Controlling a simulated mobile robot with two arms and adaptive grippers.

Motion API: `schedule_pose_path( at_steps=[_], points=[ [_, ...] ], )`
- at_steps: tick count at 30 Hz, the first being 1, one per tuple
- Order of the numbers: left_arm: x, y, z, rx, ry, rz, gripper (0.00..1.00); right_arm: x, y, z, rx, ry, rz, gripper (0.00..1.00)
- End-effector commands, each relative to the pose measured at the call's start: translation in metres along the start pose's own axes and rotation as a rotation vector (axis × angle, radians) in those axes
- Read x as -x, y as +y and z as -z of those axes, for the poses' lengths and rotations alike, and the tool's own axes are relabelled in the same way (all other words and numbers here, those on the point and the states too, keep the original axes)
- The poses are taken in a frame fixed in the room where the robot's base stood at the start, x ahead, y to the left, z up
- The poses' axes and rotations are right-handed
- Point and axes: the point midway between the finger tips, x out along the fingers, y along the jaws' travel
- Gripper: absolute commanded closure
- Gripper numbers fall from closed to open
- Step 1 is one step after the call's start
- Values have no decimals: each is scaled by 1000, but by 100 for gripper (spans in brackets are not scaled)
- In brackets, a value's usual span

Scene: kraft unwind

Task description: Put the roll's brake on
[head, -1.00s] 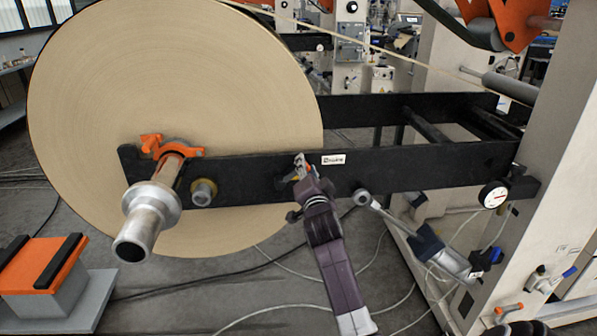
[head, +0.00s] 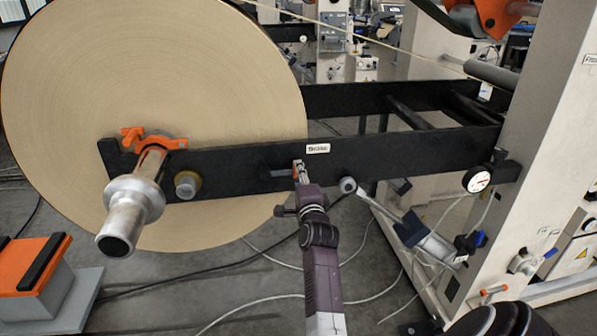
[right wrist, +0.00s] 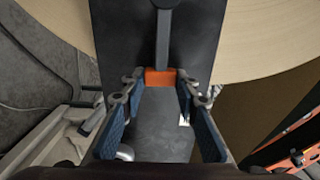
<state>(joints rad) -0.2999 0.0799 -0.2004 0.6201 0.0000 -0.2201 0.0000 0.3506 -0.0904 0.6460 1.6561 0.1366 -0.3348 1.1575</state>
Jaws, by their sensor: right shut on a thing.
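The large kraft paper roll (head: 150,90) sits on a metal shaft (head: 130,205) at the end of a black frame arm (head: 390,150). A dark brake lever (head: 275,174) lies roughly level along the arm's face. Its orange end (right wrist: 160,77) shows in the right wrist view between the fingertips, with the dark lever bar (right wrist: 162,40) running on from it. My right gripper (head: 299,172) is shut on this orange end, close to the arm's face; it fills the lower part of the right wrist view (right wrist: 160,85). The fingers partly hide the lever's end. My left gripper is not in view.
An orange clamp (head: 150,142) holds the shaft. A grey cylinder (head: 425,240) and a round gauge (head: 477,179) are right of my gripper. A beige machine column (head: 535,150) stands at the right. An orange-topped block (head: 30,265) is at the lower left. Hoses cross the floor.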

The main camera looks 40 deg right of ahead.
Motion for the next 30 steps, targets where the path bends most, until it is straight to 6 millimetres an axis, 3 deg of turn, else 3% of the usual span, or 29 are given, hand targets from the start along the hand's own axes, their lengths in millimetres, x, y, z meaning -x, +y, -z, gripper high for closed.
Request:
schedule_pose_path(
  at_steps=[15, 16, 20, 30],
  points=[
    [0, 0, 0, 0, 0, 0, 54, 0, 4, 0, -27, -1, -4, 100],
    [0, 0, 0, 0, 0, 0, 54, 0, 4, 0, -27, -1, -4, 71],
    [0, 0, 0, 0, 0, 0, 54, 0, 4, 0, -25, -1, -4, 56],
    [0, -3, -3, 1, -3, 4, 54, 0, 0, 0, -22, 0, 1, 54]
  ],
)
